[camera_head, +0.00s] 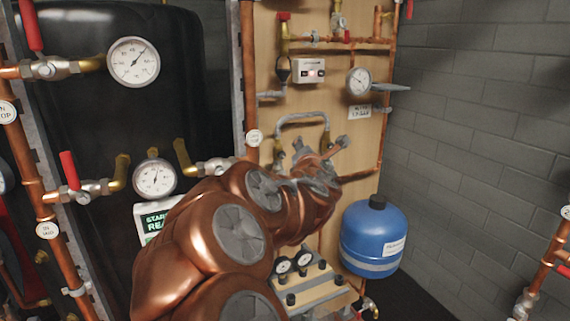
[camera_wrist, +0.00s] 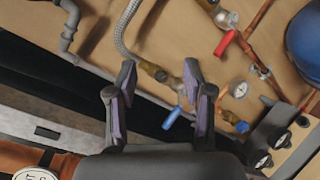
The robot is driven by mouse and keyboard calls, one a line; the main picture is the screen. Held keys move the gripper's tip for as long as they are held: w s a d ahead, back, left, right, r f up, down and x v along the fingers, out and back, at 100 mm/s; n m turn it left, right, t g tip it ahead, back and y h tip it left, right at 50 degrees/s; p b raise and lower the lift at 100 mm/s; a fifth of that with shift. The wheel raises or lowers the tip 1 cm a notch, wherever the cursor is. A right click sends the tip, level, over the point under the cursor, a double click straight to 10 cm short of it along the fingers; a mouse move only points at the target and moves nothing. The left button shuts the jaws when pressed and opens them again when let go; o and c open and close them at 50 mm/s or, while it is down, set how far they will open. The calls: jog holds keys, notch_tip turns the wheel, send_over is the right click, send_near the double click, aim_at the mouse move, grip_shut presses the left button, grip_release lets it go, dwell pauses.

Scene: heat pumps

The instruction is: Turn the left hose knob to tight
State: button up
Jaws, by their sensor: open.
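A grey braided hose (camera_wrist: 126,30) runs down to a brass fitting (camera_wrist: 153,70), which appears between and beyond my fingertips in the wrist view. I take this fitting to be the left hose knob, but cannot tell its tightness. A valve with a blue handle (camera_wrist: 172,117) sits just below it. In the head view the hose (camera_head: 300,117) loops on the wooden panel, with brass ends; my arm hides part of the area below. My gripper (camera_wrist: 160,74) is open and empty, its fingers either side of the fitting in the picture; contact is not visible. It also shows in the head view (camera_head: 322,150).
A blue tank (camera_head: 372,238) stands right of my arm. A gauge manifold (camera_head: 305,285) is below. Copper pipes (camera_head: 382,110) run along the panel.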

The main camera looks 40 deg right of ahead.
jog(key=w+d+f+n+t+y, duration=0.1)
jog(key=w+n+t+y, duration=0.1)
jog(key=n, duration=0.4)
jog(key=n+t+y+b, duration=0.2)
jog(key=n+y, duration=0.2)
jog(key=n, duration=0.4)
send_near(283, 156)
jog(key=shift+p+x, duration=0.7)
jog(key=shift+x, duration=3.55)
grip_shut()
